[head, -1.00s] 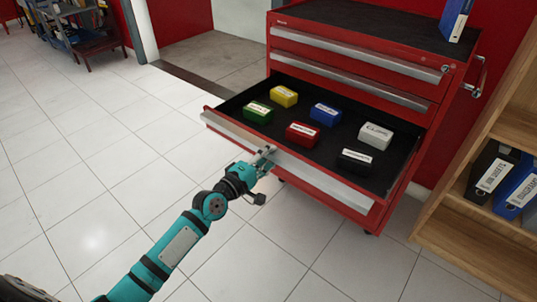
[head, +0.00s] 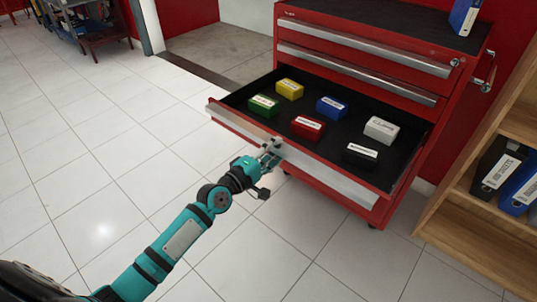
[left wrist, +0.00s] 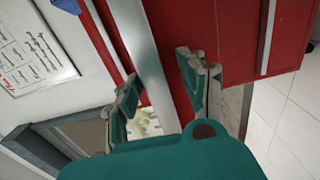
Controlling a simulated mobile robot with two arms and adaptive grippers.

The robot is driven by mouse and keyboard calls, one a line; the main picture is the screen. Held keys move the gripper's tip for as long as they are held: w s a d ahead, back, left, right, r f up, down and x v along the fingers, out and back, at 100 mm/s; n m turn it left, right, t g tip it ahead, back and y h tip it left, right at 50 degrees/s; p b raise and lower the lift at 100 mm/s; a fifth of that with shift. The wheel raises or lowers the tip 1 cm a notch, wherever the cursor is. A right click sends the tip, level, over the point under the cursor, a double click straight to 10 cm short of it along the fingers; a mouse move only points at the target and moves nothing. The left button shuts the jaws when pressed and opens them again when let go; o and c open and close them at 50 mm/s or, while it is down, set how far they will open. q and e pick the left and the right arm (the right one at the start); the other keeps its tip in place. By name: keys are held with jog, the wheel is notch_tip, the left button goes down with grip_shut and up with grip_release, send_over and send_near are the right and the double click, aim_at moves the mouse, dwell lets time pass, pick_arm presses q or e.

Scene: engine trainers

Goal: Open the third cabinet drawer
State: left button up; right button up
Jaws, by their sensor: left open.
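The red tool cabinet (head: 365,45) has its third drawer (head: 330,180) pulled well out; the two drawers above it are shut. The drawer holds green (head: 263,105), yellow (head: 290,89), red (head: 308,127), blue (head: 331,107), white (head: 381,130) and black (head: 360,154) labelled boxes. My left gripper (head: 271,152) is at the middle of the drawer's silver front handle strip. In the left wrist view its fingers (left wrist: 158,92) are apart, with the silver strip showing between and beyond them. Whether they touch the strip is unclear. My right gripper is not in view.
A wooden shelf (head: 465,215) with binders stands close to the cabinet's right. A blue binder (head: 465,15) stands on the cabinet top. White tiled floor (head: 120,150) lies clear to the left and in front. A blue cart (head: 80,20) stands far back left.

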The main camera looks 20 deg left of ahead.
pick_arm(q)
jog(key=v, duration=1.2)
jog(key=s+d+f+m+g+y, duration=0.15)
jog(key=s+f+m+g, duration=0.3)
jog(key=f, duration=0.65)
jog(key=s+d+f+m+g+y, duration=0.1)
jog(key=s+d+f+m+g, duration=0.3)
jog(key=f, duration=0.7)
jog(key=s+a+f+m+g+y, duration=0.1)
jog(key=s+f+m+g+y, duration=0.2)
jog(key=s+f+m+g, duration=0.7)
jog(key=s+a+f+n+t+p, duration=0.1)
jog(key=s+f+p, duration=0.1)
jog(key=s+p, duration=0.6)
jog(key=s+a+f+n+t+p, duration=0.1)
jog(key=s+a+f+p, duration=0.1)
jog(key=s+p, duration=0.7)
jog(key=s+f, duration=0.1)
jog(key=s, duration=0.5)
jog(key=shift+s+a+f+y, duration=0.15)
jog(key=shift+a+f+y, duration=0.15)
jog(key=shift+y, duration=0.05)
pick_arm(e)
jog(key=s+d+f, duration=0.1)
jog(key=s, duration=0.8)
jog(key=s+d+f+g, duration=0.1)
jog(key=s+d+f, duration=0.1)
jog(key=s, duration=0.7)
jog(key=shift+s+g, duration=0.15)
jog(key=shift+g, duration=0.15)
